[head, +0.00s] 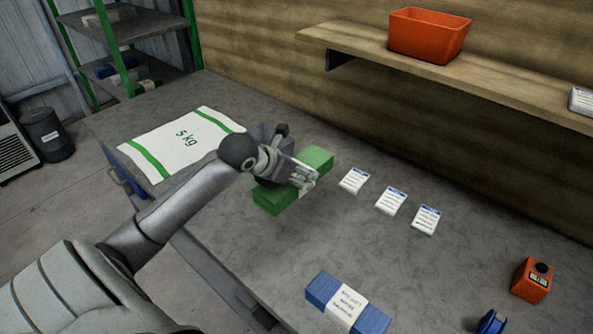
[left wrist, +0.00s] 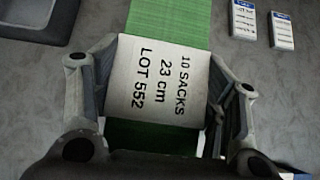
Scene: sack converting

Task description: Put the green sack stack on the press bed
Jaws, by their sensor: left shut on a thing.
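The green sack stack (head: 316,158) is a green block with a white paper band around its middle. My left gripper (head: 302,179) is shut across that band, with green showing on both sides of the fingers. In the left wrist view the band (left wrist: 160,80) sits between the two fingers and reads "10 SACKS 23 cm LOT 552". The stack is over the grey worktable; I cannot tell whether it touches it. I cannot clearly make out the press bed; a dark grey tray-like thing (left wrist: 35,22) shows at the upper left of the wrist view. My right gripper is out of view.
A white "5 kg" sack with green stripes (head: 178,145) lies left on the table (head: 420,275). Several label cards (head: 390,200) lie right of the stack. A blue banded stack (head: 320,288) and an orange device (head: 532,280) are nearer. An orange bin (head: 428,35) stands on the shelf.

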